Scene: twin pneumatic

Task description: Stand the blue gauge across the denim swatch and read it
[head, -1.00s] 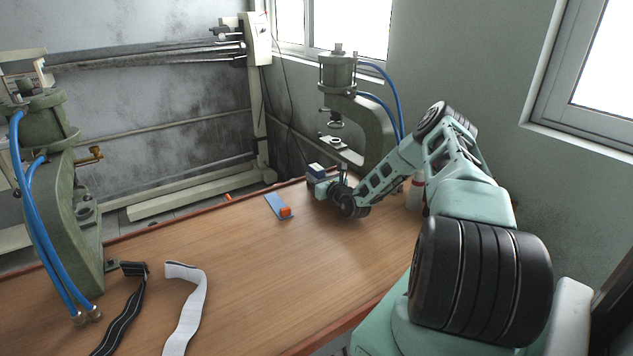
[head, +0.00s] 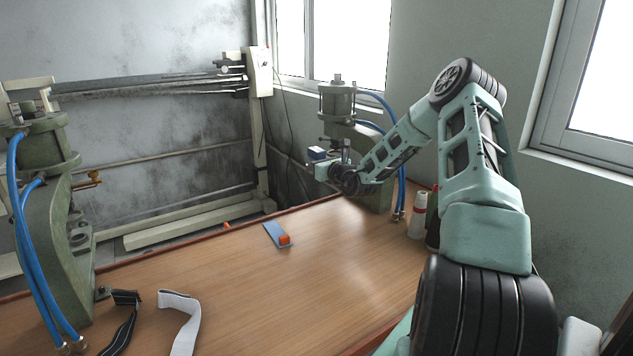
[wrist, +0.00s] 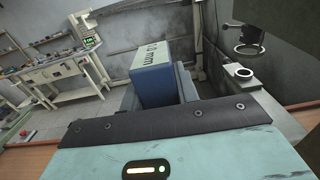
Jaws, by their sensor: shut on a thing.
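The blue gauge (wrist: 154,82) is a blue block with a pale top face printed with "0 mm", part of the print being cut off. In the head view it is a small blue block (head: 317,153) at the end of my arm. My gripper (head: 323,167) is shut on it and holds it above the far right part of the table, in front of the right press. A flat blue strip (head: 273,230), which may be the denim swatch, lies near the table's far edge. A small orange block (head: 285,240) sits at its near end.
A green press (head: 345,140) with blue hoses stands at the far right, close behind my gripper. Another press (head: 48,210) stands at the left. A black strap (head: 122,325) and a white strap (head: 186,318) lie front left. Bottles (head: 419,212) stand at right. The table's middle is clear.

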